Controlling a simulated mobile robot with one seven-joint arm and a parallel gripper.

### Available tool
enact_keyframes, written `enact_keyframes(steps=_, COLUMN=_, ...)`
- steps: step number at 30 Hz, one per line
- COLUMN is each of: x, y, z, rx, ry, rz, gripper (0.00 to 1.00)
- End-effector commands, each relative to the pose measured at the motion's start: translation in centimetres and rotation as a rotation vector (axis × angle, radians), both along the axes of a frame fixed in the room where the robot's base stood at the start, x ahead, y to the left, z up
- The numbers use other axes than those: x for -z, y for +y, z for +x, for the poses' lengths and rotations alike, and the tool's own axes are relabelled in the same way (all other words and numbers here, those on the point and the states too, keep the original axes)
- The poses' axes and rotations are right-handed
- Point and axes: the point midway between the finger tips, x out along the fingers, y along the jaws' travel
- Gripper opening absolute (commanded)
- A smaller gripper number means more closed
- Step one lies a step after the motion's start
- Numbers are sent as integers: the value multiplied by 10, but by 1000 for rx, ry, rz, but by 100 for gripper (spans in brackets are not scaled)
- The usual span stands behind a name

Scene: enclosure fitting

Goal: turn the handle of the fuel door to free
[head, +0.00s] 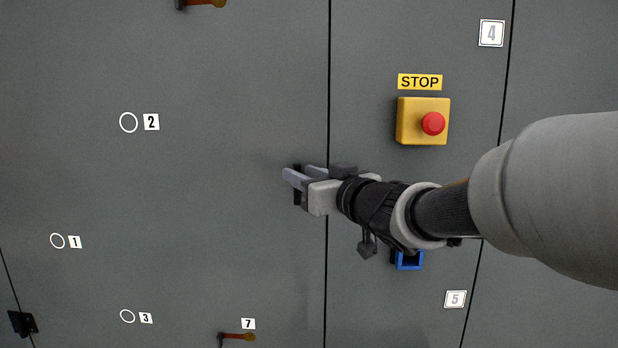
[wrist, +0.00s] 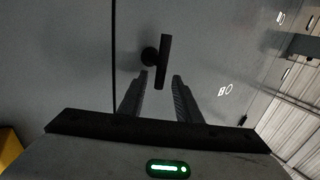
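A dark bar handle on a round hub (wrist: 164,58) is mounted on the large grey door (head: 200,230), near the door's right edge. In the wrist view the bar runs nearly upright, and its lower end shows between the fingertips. My gripper (wrist: 161,77) is open, with one finger on each side of that end. I see no clear contact. In the head view my gripper (head: 298,172) is in front of the handle and hides most of it. No label naming the fuel door is readable.
Right of the door seam are a yellow box with a red stop button (head: 433,124) and a blue fitting (head: 409,262) below my arm. The left door between the numbered circles is clear.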

Motion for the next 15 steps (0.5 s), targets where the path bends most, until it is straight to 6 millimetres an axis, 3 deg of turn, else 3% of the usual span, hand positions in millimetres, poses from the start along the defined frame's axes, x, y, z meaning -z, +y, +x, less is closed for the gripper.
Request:
enact_keyframes(steps=11, x=0, y=4, z=7, rx=1, ry=0, rz=0, gripper=31)
enact_keyframes(steps=15, x=0, y=4, z=7, rx=1, ry=0, rz=0, gripper=12)
